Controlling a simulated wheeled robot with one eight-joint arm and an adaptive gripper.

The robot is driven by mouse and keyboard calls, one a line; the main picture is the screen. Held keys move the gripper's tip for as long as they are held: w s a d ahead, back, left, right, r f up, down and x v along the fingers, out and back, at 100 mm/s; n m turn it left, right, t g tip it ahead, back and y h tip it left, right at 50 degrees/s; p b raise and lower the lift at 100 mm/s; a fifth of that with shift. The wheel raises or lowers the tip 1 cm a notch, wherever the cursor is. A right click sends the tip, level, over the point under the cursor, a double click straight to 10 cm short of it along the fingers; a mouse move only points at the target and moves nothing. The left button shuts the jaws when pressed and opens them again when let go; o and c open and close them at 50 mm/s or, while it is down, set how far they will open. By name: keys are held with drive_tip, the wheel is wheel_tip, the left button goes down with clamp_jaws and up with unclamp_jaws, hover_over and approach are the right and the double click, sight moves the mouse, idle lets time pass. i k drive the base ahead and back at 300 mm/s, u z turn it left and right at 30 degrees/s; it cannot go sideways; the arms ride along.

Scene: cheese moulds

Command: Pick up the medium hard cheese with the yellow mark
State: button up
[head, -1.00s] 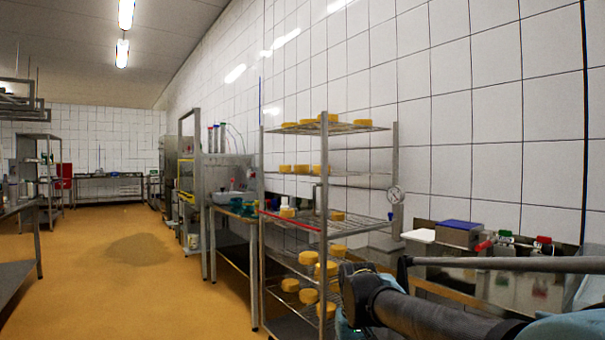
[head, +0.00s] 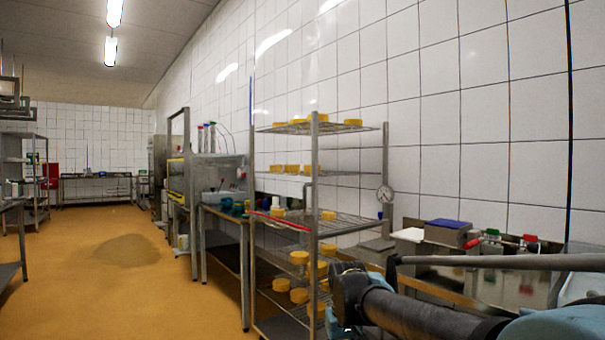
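Several yellow-orange cheeses sit on a wire rack (head: 313,240) right of the middle in the head view. Some are on the top shelf, such as a cheese (head: 353,122) at its right end. More are on the second shelf (head: 291,169), a few on the third, such as a cheese (head: 328,215), and several on the lower shelves, such as a cheese (head: 299,257). No yellow mark can be made out at this size, so I cannot tell which cheese is the marked one. My dark arm reaches in from the lower right, in front of the rack's lower right side. My gripper's fingers do not show.
A steel table (head: 223,212) with small items and equipment stands left of the rack. A blue-lidded box (head: 447,233) and bottles with red and green caps stand at the right along the tiled wall. The yellow floor (head: 110,290) at the left is open.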

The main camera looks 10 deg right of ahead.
sight(289, 168)
drive_tip(key=u, duration=0.05)
drive_tip(key=k, duration=0.5)
drive_tip(key=u, duration=1.1)
drive_tip(key=i, duration=1.55)
drive_tip(key=z, duration=1.85)
